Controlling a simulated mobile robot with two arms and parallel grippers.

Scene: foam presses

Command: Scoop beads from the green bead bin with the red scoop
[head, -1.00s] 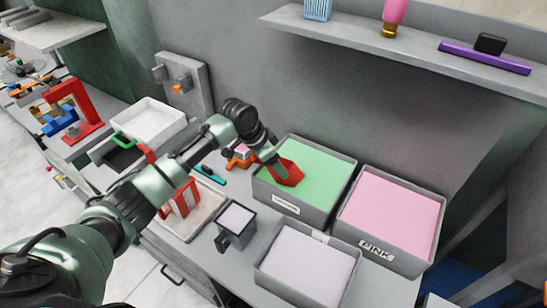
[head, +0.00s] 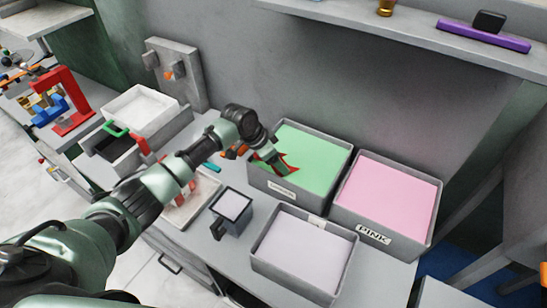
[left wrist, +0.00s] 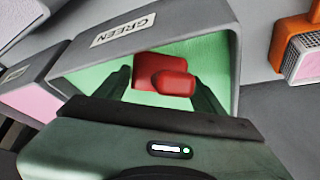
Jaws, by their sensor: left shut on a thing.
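The green bead bin (head: 265,182) is a grey box full of light green beads (head: 318,155), at the back of the counter in the head view. In the left wrist view its wall (left wrist: 185,22) carries a GREEN label. My left gripper (head: 274,158) is over the bin's left part, shut on the red scoop (head: 291,168). The scoop is at the beads' surface or just above it; I cannot tell which. In the left wrist view the red scoop (left wrist: 172,84) sits between the two fingers. Whether it holds beads is unclear. My right gripper is not in view.
A PINK bin (head: 340,215) of pink beads stands right of the green one. A bin of pale beads (head: 262,258) and a small grey cup (head: 216,211) stand in front. A shelf (head: 400,38) overhangs behind. Trays and a red press (head: 70,98) are left.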

